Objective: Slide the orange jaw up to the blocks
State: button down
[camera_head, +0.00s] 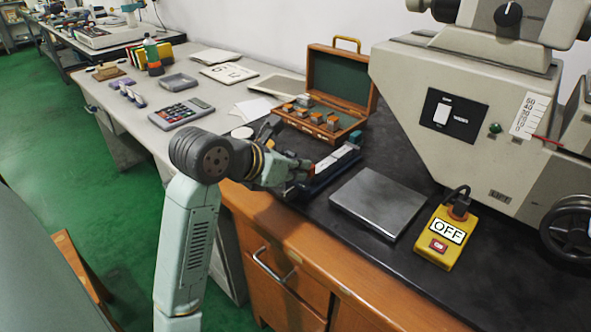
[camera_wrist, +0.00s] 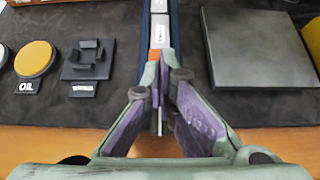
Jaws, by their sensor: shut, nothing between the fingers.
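The orange jaw (camera_wrist: 154,54) shows as a small patch in the wrist view, just beyond my fingertips, partly hidden by them. Beyond it, white blocks (camera_wrist: 159,30) lie in line along a dark blue rail (camera_wrist: 146,22). In the head view the white blocks (camera_head: 331,163) sit in the blue holder (camera_head: 337,175) at the black mat's edge. My gripper (camera_wrist: 164,75) is shut and empty, its tips over the near end of the rail. I cannot tell whether they touch the jaw. In the head view my gripper (camera_head: 298,173) is at the holder's near-left end.
A grey plate (camera_head: 378,202) lies right of the holder, then a yellow OFF switch box (camera_head: 446,237). An open wooden case (camera_head: 318,118) with small blocks stands behind. An OIL pot (camera_wrist: 36,58) and a dark stand (camera_wrist: 87,60) are left of the rail.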

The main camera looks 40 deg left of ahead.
jog(key=shift+w+d+b, duration=0.1)
jog(key=shift+w+b, duration=0.2)
jog(key=shift+w, duration=0.6)
jog(key=shift+s, duration=0.2)
jog(key=shift+s+b, duration=0.5)
jog(key=shift+s, duration=0.4)
jog(key=shift+s+r+p, duration=0.3)
jog(key=shift+r+p, duration=0.1)
jog(key=shift+r, duration=0.6)
jog(key=shift+s+r+p, duration=0.25)
jog(key=shift+r+p, duration=0.1)
jog(key=shift+r, duration=0.65)
